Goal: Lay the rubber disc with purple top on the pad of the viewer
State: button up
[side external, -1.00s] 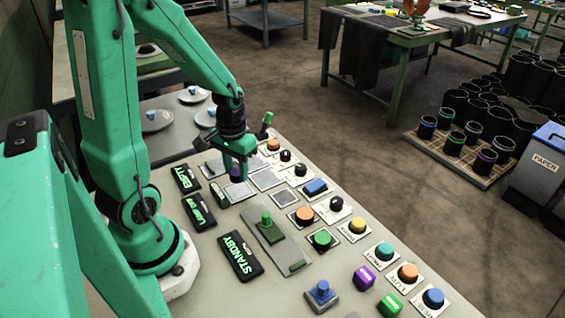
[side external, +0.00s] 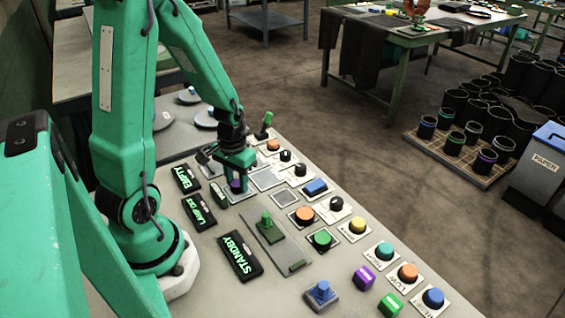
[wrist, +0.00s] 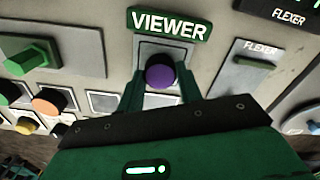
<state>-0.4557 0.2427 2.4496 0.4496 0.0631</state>
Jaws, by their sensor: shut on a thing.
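The rubber disc with purple top (wrist: 160,71) is between the two fingers of my gripper (wrist: 156,88), which is shut on it. In the side view the disc (side external: 236,186) shows as a small purple patch between the fingertips of my gripper (side external: 238,182). The disc is over the grey pad of the viewer (wrist: 164,47), just below the green VIEWER sign (wrist: 169,23) in the wrist view. The pad's rim (side external: 240,197) shows around the fingers in the side view. I cannot tell whether the disc touches the pad.
A green-knobbed lever plate (side external: 268,228) stands nearby on the panel. Black signs (side external: 239,257) line the left side. Several coloured buttons, such as an orange one (side external: 304,214) and a blue one (side external: 316,187), fill the right.

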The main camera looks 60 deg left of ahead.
aim_at(237, 183)
jog(key=shift+f, duration=0.1)
jog(key=o, duration=1)
jog(key=shift+r, duration=6.15)
jog(key=shift+s+d+r+m+t, duration=0.5)
jog(key=shift+d+r+m+t, duration=0.35)
jog(key=shift+d+r, duration=1.15)
jog(key=shift+s+d+r+m+t, duration=0.65)
jog(key=shift+d+r+t, duration=0.35)
jog(key=shift+d+r, duration=0.9)
jog(key=shift+s+d+r+m+t, duration=0.4)
jog(key=shift+d+r+m+t, duration=0.5)
jog(key=shift+d+r, duration=1.1)
